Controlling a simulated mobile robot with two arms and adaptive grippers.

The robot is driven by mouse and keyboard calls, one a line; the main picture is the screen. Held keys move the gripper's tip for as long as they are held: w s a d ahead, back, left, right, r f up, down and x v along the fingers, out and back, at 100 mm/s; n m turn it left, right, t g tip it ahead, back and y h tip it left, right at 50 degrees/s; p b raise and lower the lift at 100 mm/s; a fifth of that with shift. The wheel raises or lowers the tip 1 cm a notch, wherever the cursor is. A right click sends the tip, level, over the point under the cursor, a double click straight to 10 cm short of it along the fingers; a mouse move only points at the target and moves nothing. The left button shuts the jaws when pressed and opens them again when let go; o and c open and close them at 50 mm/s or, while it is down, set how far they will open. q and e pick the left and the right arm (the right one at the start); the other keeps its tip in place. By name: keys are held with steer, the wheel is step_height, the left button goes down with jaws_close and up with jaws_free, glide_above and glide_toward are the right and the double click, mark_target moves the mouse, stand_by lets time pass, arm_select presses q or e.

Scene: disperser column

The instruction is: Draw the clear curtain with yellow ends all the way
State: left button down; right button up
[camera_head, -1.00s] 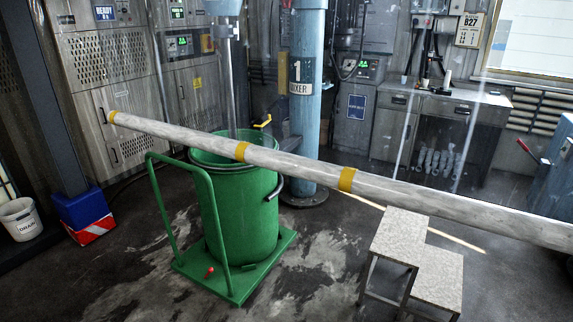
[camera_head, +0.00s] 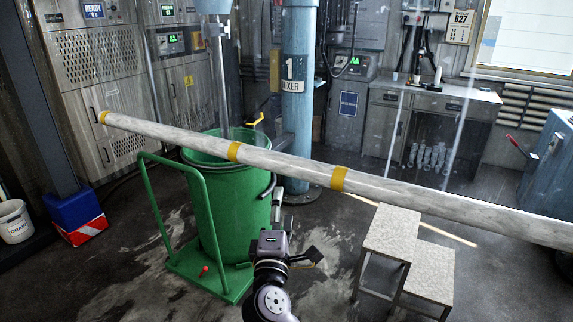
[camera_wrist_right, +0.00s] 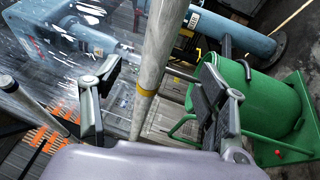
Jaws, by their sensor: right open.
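A long grey pole (camera_head: 285,167) with yellow bands (camera_head: 339,178) crosses the head view, sloping down from left to right. Faint see-through sheeting with pale vertical streaks (camera_head: 461,125) seems to hang around it; its edges are hard to make out. My right gripper (camera_head: 278,193) is below the pole, in front of the green bin. In the right wrist view its fingers (camera_wrist_right: 157,92) are spread open, and the pole with a yellow band (camera_wrist_right: 146,92) appears between them. I cannot tell whether they touch. White glints on clear sheeting (camera_wrist_right: 45,45) show at left. My left gripper is out of view.
A green bin (camera_head: 232,215) on a green trolley (camera_head: 190,275) stands under the pole. A grey step stool (camera_head: 390,235) is at right. A blue mixer column (camera_head: 297,110) rises behind. Cabinets and a workbench (camera_head: 440,92) line the back.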

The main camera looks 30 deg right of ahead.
mark_target(285, 173)
steer(key=p+x, duration=0.4)
steer(key=x, duration=1.2)
steer(key=shift+f+p, duration=0.15)
steer(key=shift+p, duration=0.15)
steer(key=shift+c, duration=0.4)
steer(key=shift+f, duration=0.1)
jaws_close()
